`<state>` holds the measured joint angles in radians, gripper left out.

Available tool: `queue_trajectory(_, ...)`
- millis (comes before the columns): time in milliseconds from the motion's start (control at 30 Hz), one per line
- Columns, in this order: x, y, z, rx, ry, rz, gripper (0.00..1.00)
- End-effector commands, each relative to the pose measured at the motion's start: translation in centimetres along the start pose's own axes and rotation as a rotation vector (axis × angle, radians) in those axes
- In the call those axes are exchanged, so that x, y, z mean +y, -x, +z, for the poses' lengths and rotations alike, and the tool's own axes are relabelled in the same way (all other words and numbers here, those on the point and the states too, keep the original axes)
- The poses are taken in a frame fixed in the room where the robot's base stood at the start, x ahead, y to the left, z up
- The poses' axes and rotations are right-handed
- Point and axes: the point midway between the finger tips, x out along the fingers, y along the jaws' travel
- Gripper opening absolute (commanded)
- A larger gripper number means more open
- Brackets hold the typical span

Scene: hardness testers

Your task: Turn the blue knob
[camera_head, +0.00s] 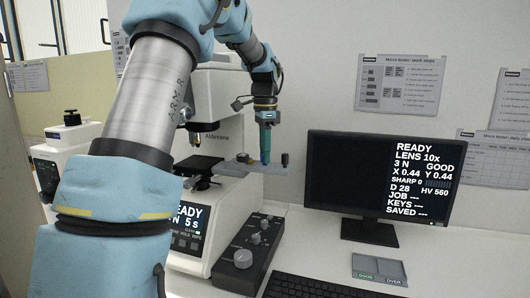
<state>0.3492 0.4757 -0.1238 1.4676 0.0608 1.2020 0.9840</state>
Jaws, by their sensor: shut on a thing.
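My gripper (265,150) points straight down above the grey plate (272,169) at the right side of the tester (213,110). Its narrow fingers are shut on the blue knob (266,160), which shows only as a small blue patch at their tips. The fingers hide most of the knob, so I cannot tell how far it is turned. A brass-coloured part (243,157) sits on the plate to the left of the fingers. A dark upright knob (285,159) stands just to the right.
A monitor (378,187) stands at the right, with a keyboard (318,287) and a two-part grey tray (379,269) in front. A dark control box (243,257) with several grey knobs lies below the plate. Another instrument (72,150) is at the left.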

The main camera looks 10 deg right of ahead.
Motion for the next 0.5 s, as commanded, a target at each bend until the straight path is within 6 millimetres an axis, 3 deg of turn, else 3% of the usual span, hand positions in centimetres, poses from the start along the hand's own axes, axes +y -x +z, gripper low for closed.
queue_trajectory(500, -0.03, 0.20, -0.06, 0.000, 0.337, -0.001, 0.00)
